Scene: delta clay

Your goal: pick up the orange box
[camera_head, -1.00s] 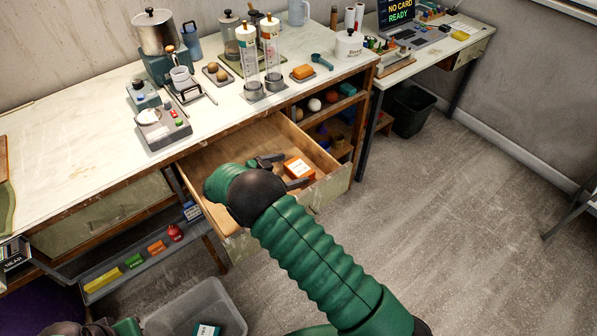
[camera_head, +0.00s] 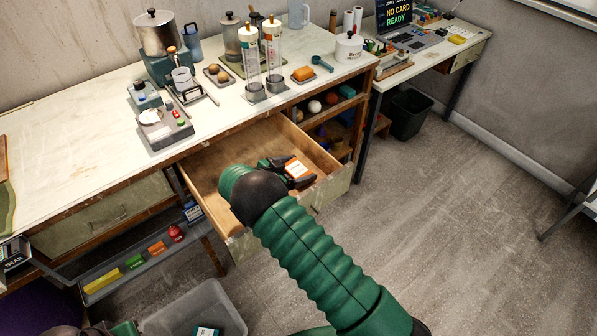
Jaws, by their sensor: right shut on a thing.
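An orange box (camera_head: 296,169) with a white label is at the open wooden drawer (camera_head: 225,159) below the long bench. My right gripper (camera_head: 294,172) has its dark fingers closed on the sides of the orange box. The green, ribbed right arm reaches in from the lower right and hides part of the drawer. I cannot tell whether the box is clear of the drawer floor. My left gripper cannot be made out; only a bit of green and dark at the lower left edge shows.
The drawer front (camera_head: 325,190) and side walls surround the gripper. A clear bin (camera_head: 200,312) stands on the floor.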

